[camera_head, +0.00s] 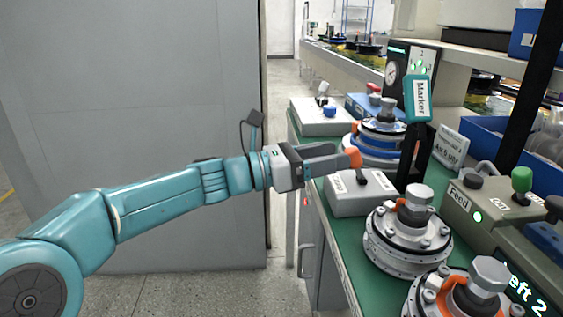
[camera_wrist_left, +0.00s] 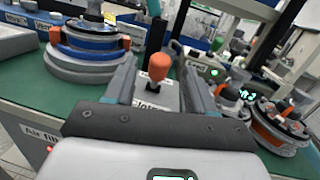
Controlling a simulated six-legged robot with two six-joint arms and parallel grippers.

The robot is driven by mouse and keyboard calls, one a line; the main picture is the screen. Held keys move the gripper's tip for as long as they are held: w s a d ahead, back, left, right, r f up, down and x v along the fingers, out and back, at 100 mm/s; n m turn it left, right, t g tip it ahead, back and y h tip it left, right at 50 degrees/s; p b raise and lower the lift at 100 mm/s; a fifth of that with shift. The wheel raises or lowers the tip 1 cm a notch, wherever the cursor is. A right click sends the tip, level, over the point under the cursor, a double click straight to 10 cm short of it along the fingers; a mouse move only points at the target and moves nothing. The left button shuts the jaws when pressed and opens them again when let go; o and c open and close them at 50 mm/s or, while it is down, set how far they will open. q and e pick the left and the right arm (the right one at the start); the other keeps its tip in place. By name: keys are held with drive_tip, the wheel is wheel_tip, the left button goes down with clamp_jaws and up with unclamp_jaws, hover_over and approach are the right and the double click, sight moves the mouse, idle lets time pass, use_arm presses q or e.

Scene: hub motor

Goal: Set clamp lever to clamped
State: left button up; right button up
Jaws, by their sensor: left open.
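The lever with an orange knob (camera_head: 353,157) stands on a light grey box (camera_head: 347,207) at the bench's near left edge; I take it to be the clamp lever. In the left wrist view the orange knob (camera_wrist_left: 159,67) sits between my two fingers, with space on both sides. My left gripper (camera_head: 341,160) is open, with its fingertips around or just short of the knob; contact cannot be told. The box's label is partly hidden in the wrist view. My right gripper is not in view.
Metal hub motors (camera_head: 405,240) stand on the green bench top (camera_head: 338,240) in front of the box. A blue-banded hub (camera_head: 378,145) stands behind it. A black post with a teal marker (camera_head: 418,100) rises close by. The Feed box (camera_head: 485,215) is at right.

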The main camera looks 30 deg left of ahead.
use_arm(q)
drive_tip(key=p+v, duration=0.1)
drive_tip(key=v, duration=1)
drive_tip(key=shift+s+a, duration=0.2)
drive_tip(key=shift+s, duration=0.1)
drive_tip(key=d+f+m+g+y, duration=0.2)
drive_tip(key=f+g, duration=0.1)
drive_tip(key=f, duration=0.8)
drive_tip(key=s+d+f+m+g+y, duration=0.1)
drive_tip(key=d+f+m+g+y, duration=0.1)
drive_tip(key=f, duration=0.9)
drive_tip(key=d+f+m+g+y, duration=0.2)
drive_tip(key=f+g, duration=0.1)
drive_tip(key=f, duration=0.9)
drive_tip(key=s+d+f+m+g+y, duration=0.2)
drive_tip(key=s+d+f+m, duration=0.2)
drive_tip(key=s+f+m, duration=0.6)
drive_tip(key=s+d+f+m+g+y, duration=0.2)
drive_tip(key=s+d+f+m+g, duration=0.15)
drive_tip(key=s+f+m, duration=0.65)
wheel_tip(320, 180, up, 24)
drive_tip(key=w+d+t+p, duration=0.1)
drive_tip(key=w+p, duration=0.1)
drive_tip(key=p, duration=2.4)
drive_tip(key=shift+n, duration=0.3)
